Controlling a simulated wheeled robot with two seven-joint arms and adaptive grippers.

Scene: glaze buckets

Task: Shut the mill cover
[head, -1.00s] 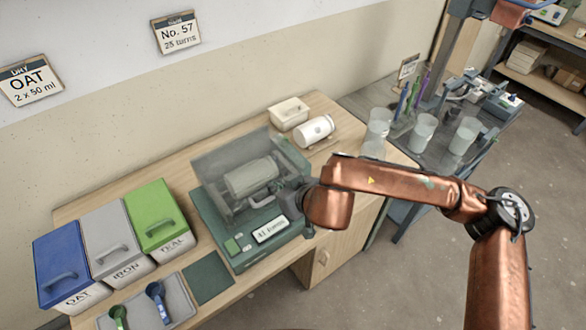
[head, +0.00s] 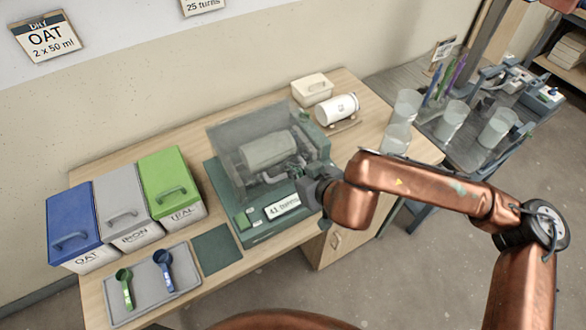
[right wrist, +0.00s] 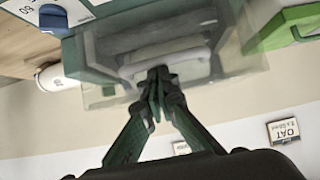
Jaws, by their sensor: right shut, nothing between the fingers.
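The green mill (head: 275,230) stands on the wooden bench with a small display on its front. Its clear grey cover (head: 228,135) is tilted above and around the pale jar (head: 268,150) in the mill; I cannot tell its exact angle. My right gripper (head: 300,178) is at the mill's right front, close to the cover's edge. In the right wrist view its fingertips (right wrist: 157,76) are together and empty, at the clear cover (right wrist: 225,65); contact is unclear. The jar shows through the cover there. My left gripper is out of view.
Blue, grey and green bins (head: 170,188) and a scoop tray (head: 140,308) lie left of the mill. Clear beakers (head: 450,120) stand on the side table.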

